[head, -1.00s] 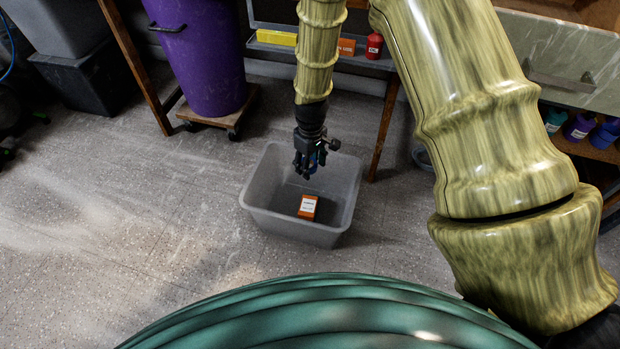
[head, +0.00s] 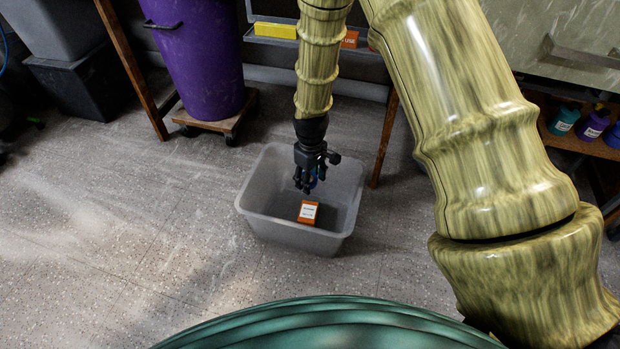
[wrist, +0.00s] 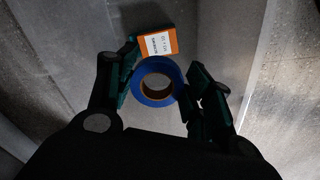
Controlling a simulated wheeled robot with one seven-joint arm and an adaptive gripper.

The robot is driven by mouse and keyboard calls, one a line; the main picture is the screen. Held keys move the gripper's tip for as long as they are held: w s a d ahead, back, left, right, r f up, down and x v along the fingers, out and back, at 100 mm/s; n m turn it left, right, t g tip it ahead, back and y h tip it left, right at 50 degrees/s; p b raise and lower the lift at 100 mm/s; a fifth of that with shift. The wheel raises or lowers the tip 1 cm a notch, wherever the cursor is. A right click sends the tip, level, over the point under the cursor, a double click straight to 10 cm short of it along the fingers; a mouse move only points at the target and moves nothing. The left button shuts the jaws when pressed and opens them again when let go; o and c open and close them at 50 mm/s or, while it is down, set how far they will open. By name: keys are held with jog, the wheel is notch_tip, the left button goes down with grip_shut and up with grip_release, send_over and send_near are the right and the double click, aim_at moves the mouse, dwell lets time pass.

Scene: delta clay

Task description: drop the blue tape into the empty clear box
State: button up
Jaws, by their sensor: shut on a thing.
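The blue tape (wrist: 177,78) is a ring with a brown core, held between the fingers of my gripper (wrist: 160,90) in the wrist view. In the head view my gripper (head: 306,182) points down inside the opening of a clear grey box (head: 262,228) on the floor, and only a bit of blue shows between the fingers. An orange carton (head: 308,212) with a white label lies in this box. It also shows in the wrist view (wrist: 172,36), beyond the tape. The tape's height above the box bottom is hard to tell.
A purple bin (head: 200,60) stands on a wooden dolly (head: 222,122) behind the box to the left. A wooden table leg (head: 385,140) rises close to the box's right side. The floor left of the box is clear.

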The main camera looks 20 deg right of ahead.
jog(key=shift+f+b, duration=1)
jog(key=shift+f, duration=0.15)
jog(key=o, duration=1)
jog(key=shift+r, duration=0.1)
notch_tip(320, 180, up, 12)
